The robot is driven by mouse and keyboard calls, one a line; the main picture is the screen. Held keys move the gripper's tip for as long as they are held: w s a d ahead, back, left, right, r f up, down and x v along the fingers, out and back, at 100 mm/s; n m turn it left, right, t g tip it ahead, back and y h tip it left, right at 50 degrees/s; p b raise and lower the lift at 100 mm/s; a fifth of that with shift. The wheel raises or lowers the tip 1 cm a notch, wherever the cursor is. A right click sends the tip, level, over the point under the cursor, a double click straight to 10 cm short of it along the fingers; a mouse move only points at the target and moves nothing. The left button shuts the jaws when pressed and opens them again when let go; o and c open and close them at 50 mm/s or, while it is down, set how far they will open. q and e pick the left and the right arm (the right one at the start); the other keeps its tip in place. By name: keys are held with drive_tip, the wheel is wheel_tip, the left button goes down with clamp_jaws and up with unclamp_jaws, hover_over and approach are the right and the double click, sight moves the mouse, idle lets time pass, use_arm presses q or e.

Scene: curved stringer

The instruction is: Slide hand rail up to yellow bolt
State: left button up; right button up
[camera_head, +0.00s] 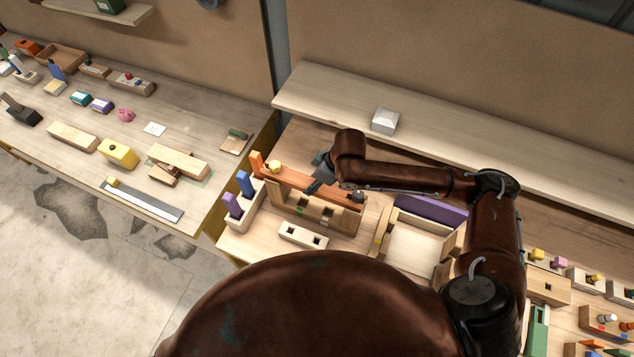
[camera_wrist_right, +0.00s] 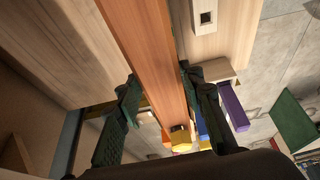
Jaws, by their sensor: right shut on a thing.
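The hand rail (camera_head: 338,198) is a long orange-brown bar lying along the top of a pale wooden stand on the workbench. It also shows in the right wrist view (camera_wrist_right: 150,45), running away between my fingers. The yellow bolt (camera_head: 274,167) stands near the rail's left end in the head view. In the wrist view the bolt (camera_wrist_right: 180,138) is close to the rail's lower end; any contact there is unclear. My right gripper (camera_head: 318,182) is shut on the rail, with one finger on each side in the wrist view (camera_wrist_right: 158,80). My left gripper is not in view.
A block with blue and purple pegs (camera_head: 245,208) stands left of the rail. A pale block with two holes (camera_head: 303,235) lies in front. An open wooden tray (camera_head: 416,247) stands to the right. A shelf (camera_head: 455,122) runs behind, carrying a white box (camera_head: 384,120).

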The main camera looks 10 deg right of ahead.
drive_tip(key=o, duration=1)
drive_tip(key=shift+a, duration=0.1)
drive_tip(key=shift+o, duration=0.7)
drive_tip(key=o, duration=0.4)
drive_tip(key=shift+r, duration=0.1)
drive_tip(key=v, duration=1.2)
